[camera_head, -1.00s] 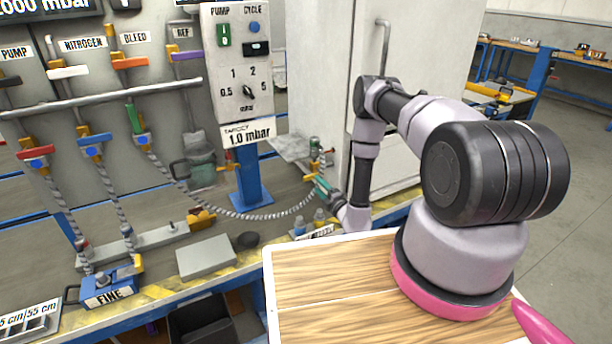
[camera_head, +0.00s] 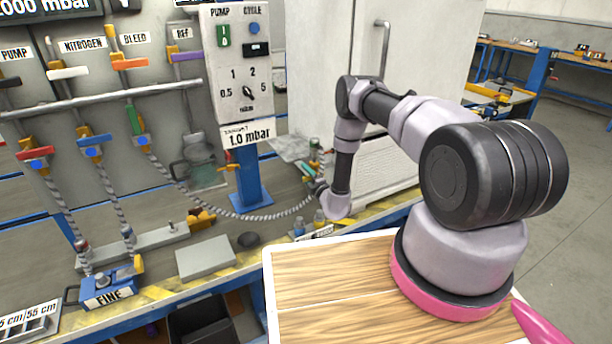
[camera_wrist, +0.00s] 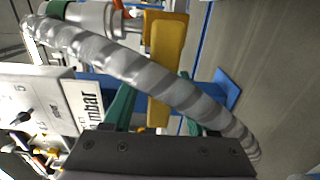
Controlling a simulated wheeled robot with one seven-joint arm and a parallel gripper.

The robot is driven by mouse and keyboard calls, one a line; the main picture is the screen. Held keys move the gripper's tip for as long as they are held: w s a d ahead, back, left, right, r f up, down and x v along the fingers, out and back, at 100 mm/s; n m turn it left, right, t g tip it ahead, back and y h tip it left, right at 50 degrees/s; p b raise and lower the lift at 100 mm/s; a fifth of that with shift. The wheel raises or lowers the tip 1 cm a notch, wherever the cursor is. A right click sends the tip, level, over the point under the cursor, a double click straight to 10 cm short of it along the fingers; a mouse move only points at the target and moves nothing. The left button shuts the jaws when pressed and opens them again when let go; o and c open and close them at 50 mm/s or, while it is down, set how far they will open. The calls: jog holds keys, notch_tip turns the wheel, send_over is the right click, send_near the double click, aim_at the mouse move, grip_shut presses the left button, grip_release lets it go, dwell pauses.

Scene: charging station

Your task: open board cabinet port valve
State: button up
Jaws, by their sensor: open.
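The cabinet port valve (camera_head: 315,157) sits low on the right of the bench by the white cabinet, small and partly hidden in the head view. Its yellow lever (camera_wrist: 167,60) appears in the wrist view beside a metal fitting (camera_wrist: 95,17) with an orange part. A grey ribbed hose (camera_wrist: 150,75) crosses in front of the lever and my gripper. My gripper (camera_wrist: 155,102) is open, with green fingers on either side of the lever's lower end. I cannot tell whether they touch it. In the head view my gripper (camera_head: 318,188) is small and close by the valve.
The white cabinet (camera_head: 330,60) stands behind my arm. A control panel (camera_head: 238,70) and a blue post (camera_head: 250,185) are to the left. The braided hose (camera_head: 240,215) runs across the bench. Small bottles (camera_head: 300,226) stand near the bench's front edge.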

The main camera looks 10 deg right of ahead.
grip_shut()
dwell(1.4)
